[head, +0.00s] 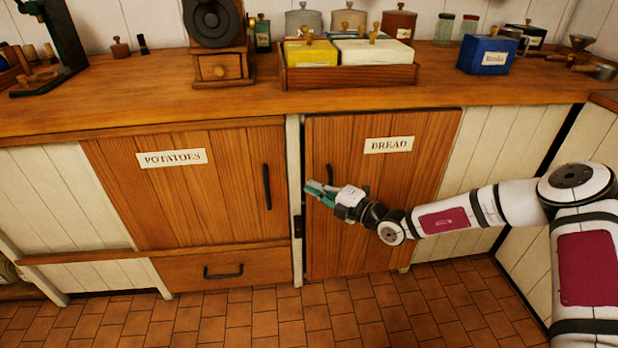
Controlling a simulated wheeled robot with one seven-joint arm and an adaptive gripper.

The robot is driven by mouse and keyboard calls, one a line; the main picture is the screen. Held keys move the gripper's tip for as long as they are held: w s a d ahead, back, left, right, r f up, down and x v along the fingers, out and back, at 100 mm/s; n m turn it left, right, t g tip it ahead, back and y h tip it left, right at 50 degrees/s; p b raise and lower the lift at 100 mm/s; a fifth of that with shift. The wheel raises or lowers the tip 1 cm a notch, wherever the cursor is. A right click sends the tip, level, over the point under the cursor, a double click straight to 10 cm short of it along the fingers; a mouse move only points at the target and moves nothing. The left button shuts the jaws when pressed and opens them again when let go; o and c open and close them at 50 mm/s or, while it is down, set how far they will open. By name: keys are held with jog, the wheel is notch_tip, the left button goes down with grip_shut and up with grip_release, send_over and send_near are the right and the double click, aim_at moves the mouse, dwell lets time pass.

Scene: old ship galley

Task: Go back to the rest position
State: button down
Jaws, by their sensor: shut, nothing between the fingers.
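My gripper (318,190), with teal fingers, is shut and empty in front of the left part of the wooden door labelled BREAD (420,180). My arm reaches in from the right side of the picture, across that door. The door's dark handle (330,174) is partly hidden behind the gripper. I cannot tell whether the fingers touch the handle or the door. The BREAD door looks shut or nearly so.
The POTATOES door (190,205) and a drawer (222,269) are on the left. Above is a wooden counter (150,100) with a grinder (217,45), a tray of boxes (350,76) and a blue box (487,55). The tiled floor (350,320) in front is clear.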

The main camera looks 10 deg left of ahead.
jog(key=p+v, duration=0.2)
jog(key=v, duration=0.6)
jog(key=s+r+n+g+h, duration=0.2)
jog(key=s+r+n+g, duration=0.45)
jog(key=s+n, duration=0.45)
jog(key=s+r+n+g+h, duration=0.2)
jog(key=s+r+n+g, duration=0.3)
jog(key=s+r+n, duration=0.6)
jog(key=s+d+r+n+t+h, duration=0.1)
jog(key=s+d+r+n+h, duration=0.1)
jog(key=s+d+n+h, duration=0.4)
jog(key=s+d+r+n+t+h, duration=0.1)
jog(key=s+d+r+n+h, duration=0.15)
jog(key=s+d+n, duration=0.65)
jog(key=s+d+r+n+t+h, duration=0.1)
jog(key=s+d+r+n+h, duration=0.2)
jog(key=s+d+n, duration=0.45)
notch_tip(320, 180, up, 23)
jog(key=s+a+m+t+p, duration=0.1)
jog(key=m+t+p, duration=0.1)
jog(key=p, duration=1.9)
jog(key=shift+s+a+t, duration=0.15)
jog(key=shift+a+t, duration=0.15)
jog(key=shift+t, duration=0.55)
jog(key=shift+f+m, duration=0.15)
jog(key=shift+m, duration=0.1)
